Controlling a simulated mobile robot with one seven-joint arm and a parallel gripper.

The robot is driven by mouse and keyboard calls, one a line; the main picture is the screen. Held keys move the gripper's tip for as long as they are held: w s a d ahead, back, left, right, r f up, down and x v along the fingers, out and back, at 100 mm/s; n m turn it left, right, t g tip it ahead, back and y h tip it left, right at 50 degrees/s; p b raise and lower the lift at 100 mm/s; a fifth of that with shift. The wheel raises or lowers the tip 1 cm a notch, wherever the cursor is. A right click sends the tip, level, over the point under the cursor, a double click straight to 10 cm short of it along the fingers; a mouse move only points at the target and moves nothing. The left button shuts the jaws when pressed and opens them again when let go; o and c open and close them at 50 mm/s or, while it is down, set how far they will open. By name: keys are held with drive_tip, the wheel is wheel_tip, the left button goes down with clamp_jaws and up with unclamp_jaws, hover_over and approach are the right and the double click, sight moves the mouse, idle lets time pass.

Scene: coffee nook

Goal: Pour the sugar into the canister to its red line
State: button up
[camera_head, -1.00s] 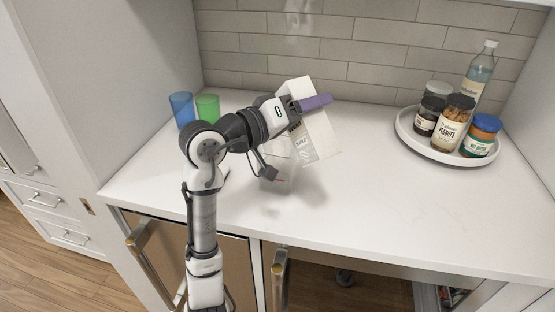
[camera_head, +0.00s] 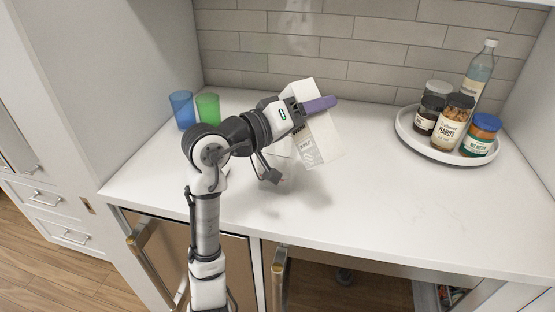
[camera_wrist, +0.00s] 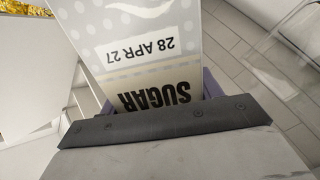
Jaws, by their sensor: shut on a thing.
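My gripper (camera_head: 318,104) has purple fingers and is shut on the white sugar carton (camera_head: 322,140). The carton is held tilted above the counter. In the wrist view the sugar carton (camera_wrist: 150,30) fills the upper middle, with a "SUGAR" label and the date "28 APR 27" upside down. A clear canister (camera_wrist: 298,45) shows in part at the right of the wrist view. In the head view my arm and wrist hide most or all of the canister. Its red line and its sugar level cannot be made out now, nor whether sugar is flowing.
A blue cup (camera_head: 181,110) and a green cup (camera_head: 208,107) stand at the back left, behind my arm. A round white tray (camera_head: 408,136) with several jars and a bottle (camera_head: 478,72) stands at the back right. The white counter (camera_head: 400,210) is clear at front right.

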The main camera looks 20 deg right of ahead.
drive_tip(key=shift+s+a, duration=0.1)
drive_tip(key=shift+a, duration=0.35)
drive_tip(key=shift+d, duration=0.25)
drive_tip(key=shift+d, duration=0.45)
drive_tip(key=shift+a+n, duration=0.4)
drive_tip(key=shift+a, duration=0.25)
drive_tip(key=shift+d+p, duration=0.15)
drive_tip(key=shift+p, duration=0.15)
